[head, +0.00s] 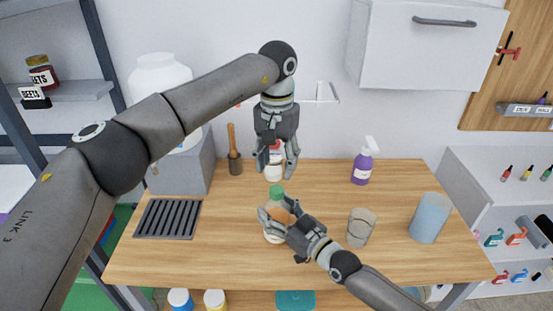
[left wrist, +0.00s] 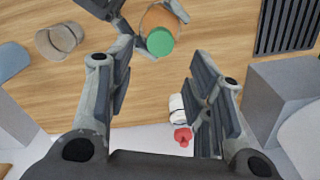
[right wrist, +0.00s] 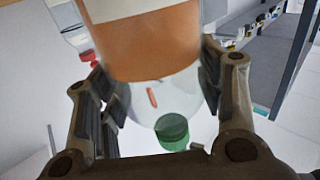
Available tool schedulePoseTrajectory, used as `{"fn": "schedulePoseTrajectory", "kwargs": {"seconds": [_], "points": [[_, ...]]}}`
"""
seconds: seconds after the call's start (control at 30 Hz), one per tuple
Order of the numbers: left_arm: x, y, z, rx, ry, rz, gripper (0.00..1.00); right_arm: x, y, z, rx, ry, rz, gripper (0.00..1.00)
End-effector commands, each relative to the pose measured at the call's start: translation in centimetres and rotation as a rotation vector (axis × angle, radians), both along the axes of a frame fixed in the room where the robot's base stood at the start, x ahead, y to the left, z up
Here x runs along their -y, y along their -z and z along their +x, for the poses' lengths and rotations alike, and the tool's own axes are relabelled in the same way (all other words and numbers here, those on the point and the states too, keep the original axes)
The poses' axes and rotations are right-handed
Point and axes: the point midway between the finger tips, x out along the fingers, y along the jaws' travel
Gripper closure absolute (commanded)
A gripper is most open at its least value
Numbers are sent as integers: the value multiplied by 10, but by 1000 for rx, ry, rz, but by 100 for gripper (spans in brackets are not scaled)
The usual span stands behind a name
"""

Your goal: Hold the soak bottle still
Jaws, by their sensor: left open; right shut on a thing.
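The soak bottle is clear with an orange band and a green cap (head: 277,191). It stands upright on the wooden table, with its lower body (head: 274,238) beside my right gripper (head: 280,218). My right gripper is shut around the bottle's side. In the right wrist view the bottle (right wrist: 155,50) fills the space between the fingers, green cap at the bottom of the picture. My left gripper (head: 277,168) is open and empty above and behind the bottle, fingers pointing down. The left wrist view shows the green cap (left wrist: 160,41) beyond its spread fingers, not between them.
A white bottle with a red cap (left wrist: 181,136) stands behind, partly hidden by my left gripper in the head view. A glass (head: 361,227), a blue cylinder (head: 429,218) and a purple spray bottle (head: 362,168) stand to the right. A dark slatted rack (head: 168,219) lies left.

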Motion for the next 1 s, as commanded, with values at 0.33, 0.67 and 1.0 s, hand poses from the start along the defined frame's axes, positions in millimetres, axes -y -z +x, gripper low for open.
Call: {"fn": "schedulePoseTrajectory", "kwargs": {"seconds": [0.33, 0.67, 1.0], "points": [[-1, 52, -1, -3, 0, 1, 52, 0, 0, 0, 0, 0, 0, 100], [0, 76, 0, 0, 0, 1, 52, 0, 0, 0, 0, 1, 0, 100], [0, 77, 0, 0, -1, 1, 66, 0, 0, 0, 0, 1, 0, 100]]}}
